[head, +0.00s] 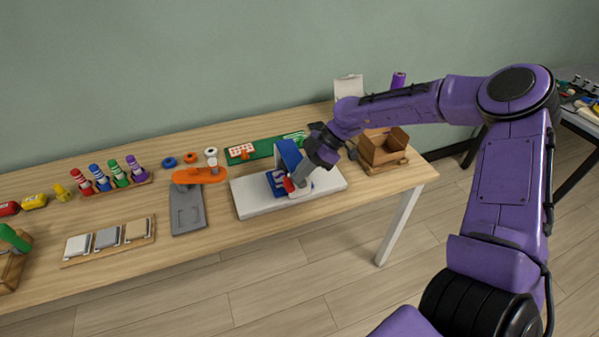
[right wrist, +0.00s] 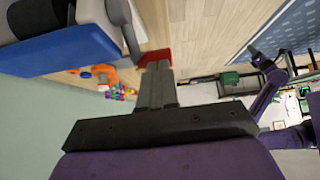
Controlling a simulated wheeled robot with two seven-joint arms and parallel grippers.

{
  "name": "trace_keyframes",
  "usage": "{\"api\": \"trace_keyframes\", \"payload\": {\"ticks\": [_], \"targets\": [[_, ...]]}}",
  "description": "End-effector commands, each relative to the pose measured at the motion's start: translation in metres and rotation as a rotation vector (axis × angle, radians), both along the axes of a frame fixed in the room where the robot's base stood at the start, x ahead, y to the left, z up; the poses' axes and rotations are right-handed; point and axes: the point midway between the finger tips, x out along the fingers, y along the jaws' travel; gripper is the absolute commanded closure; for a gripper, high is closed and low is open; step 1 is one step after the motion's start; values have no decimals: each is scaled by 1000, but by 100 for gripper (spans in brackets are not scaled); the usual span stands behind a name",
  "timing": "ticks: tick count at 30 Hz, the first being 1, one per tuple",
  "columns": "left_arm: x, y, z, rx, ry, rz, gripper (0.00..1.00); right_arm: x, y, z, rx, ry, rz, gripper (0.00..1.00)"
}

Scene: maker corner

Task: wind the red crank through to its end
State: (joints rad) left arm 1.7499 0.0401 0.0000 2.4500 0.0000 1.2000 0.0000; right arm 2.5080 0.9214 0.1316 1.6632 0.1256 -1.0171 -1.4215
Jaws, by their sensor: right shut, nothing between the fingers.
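The red crank handle (head: 288,185) sits on the front of a device with a raised blue panel (head: 289,154), mounted on a white base board (head: 258,204). My right gripper (head: 299,178) reaches in from the right, close beside the red handle. In the right wrist view its fingers (right wrist: 158,70) are shut together with nothing between them. A red piece (right wrist: 154,57), which looks like the handle, lies at the fingertips; I cannot tell whether they touch. The blue panel (right wrist: 62,50) also shows there. The gripper hides part of the device. My left gripper is not in view.
A cardboard box (head: 383,148) stands right of the device, near the table's right end. A green board (head: 262,150) lies behind it. A grey plate with an orange part (head: 187,212) lies to the left. Bare tabletop (head: 225,238) runs along the front.

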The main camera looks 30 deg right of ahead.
Motion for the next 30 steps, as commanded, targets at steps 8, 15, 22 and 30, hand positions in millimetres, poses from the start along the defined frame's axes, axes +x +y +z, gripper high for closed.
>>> {"api": "trace_keyframes", "payload": {"ticks": [8,15,22,30], "targets": [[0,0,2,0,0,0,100,1,7,-8,1,0,-1,100],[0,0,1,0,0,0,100,2,9,-11,-20,5,1,100],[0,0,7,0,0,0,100,5,22,-18,-149,37,0,100],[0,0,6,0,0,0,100,5,21,-19,-153,38,-3,100]]}}
